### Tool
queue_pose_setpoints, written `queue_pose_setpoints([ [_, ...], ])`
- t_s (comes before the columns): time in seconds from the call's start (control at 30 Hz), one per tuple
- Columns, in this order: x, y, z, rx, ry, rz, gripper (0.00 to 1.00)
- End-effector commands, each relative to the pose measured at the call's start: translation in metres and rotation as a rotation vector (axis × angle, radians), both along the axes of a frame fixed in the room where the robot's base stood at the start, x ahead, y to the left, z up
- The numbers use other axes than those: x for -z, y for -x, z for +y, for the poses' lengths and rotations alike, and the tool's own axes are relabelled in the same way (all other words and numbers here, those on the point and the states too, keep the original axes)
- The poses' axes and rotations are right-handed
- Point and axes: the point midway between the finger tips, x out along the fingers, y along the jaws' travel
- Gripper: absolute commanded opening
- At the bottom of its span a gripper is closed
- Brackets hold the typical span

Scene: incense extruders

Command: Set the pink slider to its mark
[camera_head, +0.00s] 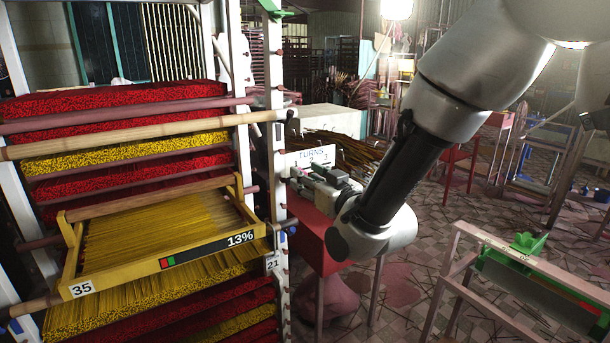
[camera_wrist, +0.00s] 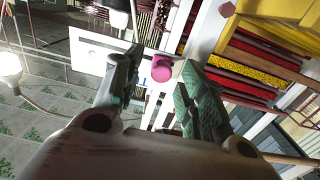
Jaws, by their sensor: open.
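The pink slider (camera_wrist: 160,69) shows in the wrist view as a round pink knob in front of a white panel. It lies between the two green-padded fingers of my gripper (camera_wrist: 162,57), with a visible gap to each finger in the picture. I cannot tell how far the knob is beyond the fingertips. The slider's mark cannot be made out in either view.
The rack (camera_head: 235,110) holds red and yellow incense. A yellow tray (camera_head: 72,262) on it carries labels "35" and "13%". A green-topped frame (camera_head: 530,243) stands right.

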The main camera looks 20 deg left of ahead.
Motion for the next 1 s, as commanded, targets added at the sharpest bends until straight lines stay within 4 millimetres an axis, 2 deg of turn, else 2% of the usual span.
queue_pose_setpoints([
  [0.2, 0.001, -0.014, 0.015, 0.001, 0.002, 0.001, 0.41],
  [0.47, 0.000, -0.015, 0.017, 0.000, 0.001, 0.001, 0.41],
  [0.7, 0.000, -0.015, 0.017, 0.000, 0.001, 0.001, 0.00],
  [0.87, 0.000, -0.015, 0.016, 0.001, 0.001, 0.001, 0.00],
  [1.0, 0.000, -0.029, 0.005, 0.005, 0.001, 0.000, 0.00],
])
